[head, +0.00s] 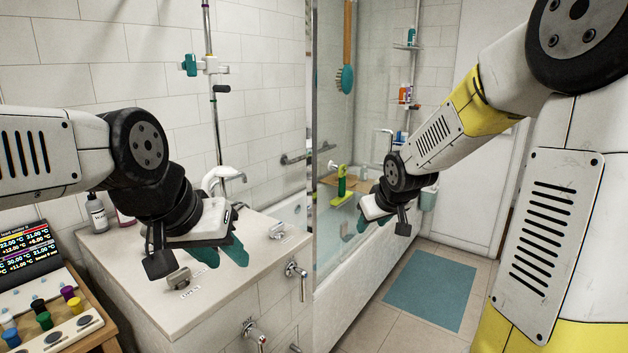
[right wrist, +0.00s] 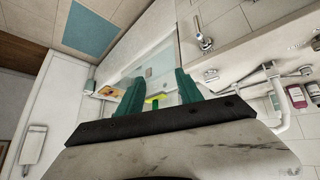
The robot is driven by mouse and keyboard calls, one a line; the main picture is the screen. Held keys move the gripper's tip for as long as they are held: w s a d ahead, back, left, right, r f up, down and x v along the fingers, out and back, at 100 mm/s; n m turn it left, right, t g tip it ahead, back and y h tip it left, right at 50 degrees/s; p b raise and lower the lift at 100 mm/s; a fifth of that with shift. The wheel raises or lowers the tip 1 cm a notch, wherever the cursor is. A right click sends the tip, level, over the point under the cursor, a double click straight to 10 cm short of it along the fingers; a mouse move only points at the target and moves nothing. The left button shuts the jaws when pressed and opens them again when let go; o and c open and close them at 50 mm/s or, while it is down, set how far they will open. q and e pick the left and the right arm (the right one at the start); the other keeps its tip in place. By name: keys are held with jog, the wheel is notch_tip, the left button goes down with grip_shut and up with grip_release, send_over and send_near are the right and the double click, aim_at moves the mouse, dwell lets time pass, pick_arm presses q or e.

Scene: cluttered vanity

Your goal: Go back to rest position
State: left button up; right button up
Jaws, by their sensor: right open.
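My left arm comes in from the left in the head view. My left gripper (head: 222,252) points down over the white vanity top (head: 140,290). Its two teal fingers look apart, with nothing seen between them. My right arm reaches in from the upper right. My right gripper (head: 362,222) is in front of the bathtub, and its fingers are small and partly hidden there. In the right wrist view its two teal fingers (right wrist: 158,92) are wide apart and empty. A small yellow-green object shows beyond them in that view.
The bathtub (head: 360,280) and a blue mat (head: 433,290) lie at the right. Bottles (head: 97,213) stand at the vanity's back left. A wooden stand with coloured knobs and a display (head: 28,255) is at the left edge. Taps (head: 297,275) stick out from the vanity's side.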

jog(key=s+r+m, duration=0.1)
jog(key=s+r, duration=0.3)
jog(key=s, duration=0.8)
jog(key=s+r+m+g+y, duration=0.1)
jog(key=s+r, duration=0.3)
jog(key=s, duration=0.9)
jog(key=shift+a+m+g, duration=0.15)
jog(key=shift+m+g, duration=0.15)
jog(key=shift+m, duration=0.5)
